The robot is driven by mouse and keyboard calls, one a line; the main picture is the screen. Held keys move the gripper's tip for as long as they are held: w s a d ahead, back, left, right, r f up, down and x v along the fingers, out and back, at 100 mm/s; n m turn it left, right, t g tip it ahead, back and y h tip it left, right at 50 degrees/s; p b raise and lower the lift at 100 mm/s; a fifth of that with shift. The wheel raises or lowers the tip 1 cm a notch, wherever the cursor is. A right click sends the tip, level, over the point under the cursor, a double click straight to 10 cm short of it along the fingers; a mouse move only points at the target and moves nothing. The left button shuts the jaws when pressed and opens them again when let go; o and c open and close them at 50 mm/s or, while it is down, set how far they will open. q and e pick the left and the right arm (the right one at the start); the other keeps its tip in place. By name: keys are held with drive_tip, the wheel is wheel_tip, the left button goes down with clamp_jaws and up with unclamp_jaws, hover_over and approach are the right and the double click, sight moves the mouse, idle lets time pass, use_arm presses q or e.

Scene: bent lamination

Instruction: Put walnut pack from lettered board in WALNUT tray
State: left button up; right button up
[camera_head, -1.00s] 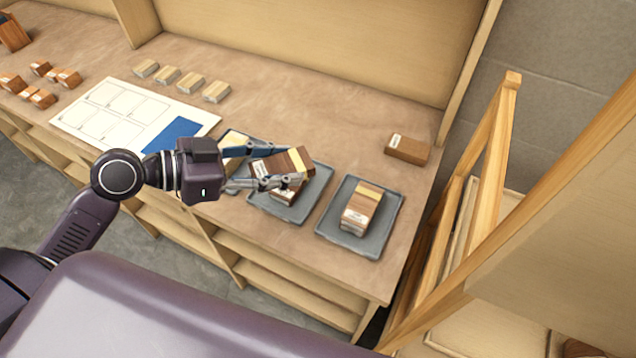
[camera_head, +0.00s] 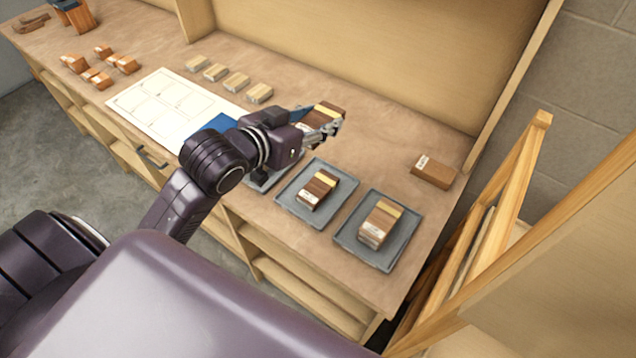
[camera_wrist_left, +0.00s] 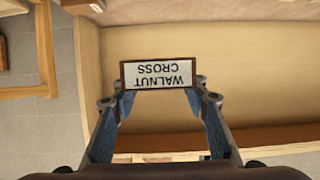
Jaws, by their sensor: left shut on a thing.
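My left gripper (camera_head: 326,124) is shut on a dark brown walnut pack (camera_head: 325,112) with a yellow band, held behind the trays. In the left wrist view the held pack's label (camera_wrist_left: 158,74) reads WALNUT CROSS, upside down, between the fingers (camera_wrist_left: 158,100). The middle grey tray (camera_head: 288,193) holds a dark brown pack (camera_head: 318,189) with a yellow band. The right grey tray (camera_head: 395,258) holds a lighter brown banded pack (camera_head: 380,222). A left tray (camera_head: 262,184) is mostly hidden by my gripper. Tray names cannot be read. The right gripper is not in view.
A white sheet (camera_head: 165,105) with outlined boxes and a blue patch lies left of my gripper. Several pale blocks (camera_head: 236,82) stand behind it. A brown block (camera_head: 432,172) lies at the back right. A wooden frame (camera_head: 505,190) stands beyond the table's right end.

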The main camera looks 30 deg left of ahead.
use_arm(q)
hover_over(317, 188)
drive_tip(key=f, duration=1.5)
drive_tip(key=shift+w, duration=0.2)
drive_tip(key=shift+f+p, duration=0.3)
drive_tip(key=shift+f, duration=2.1)
drive_tip(key=o, duration=1)
drive_tip(key=shift+f, duration=0.1)
drive_tip(key=shift+o, duration=0.9)
drive_tip(key=shift+s, duration=0.15)
drive_tip(key=b+v, duration=0.1)
drive_tip(key=v, duration=1)
drive_tip(key=shift+b, duration=0.4)
drive_tip(key=shift+s+r, duration=0.3)
drive_tip(key=shift+r, duration=0.05)
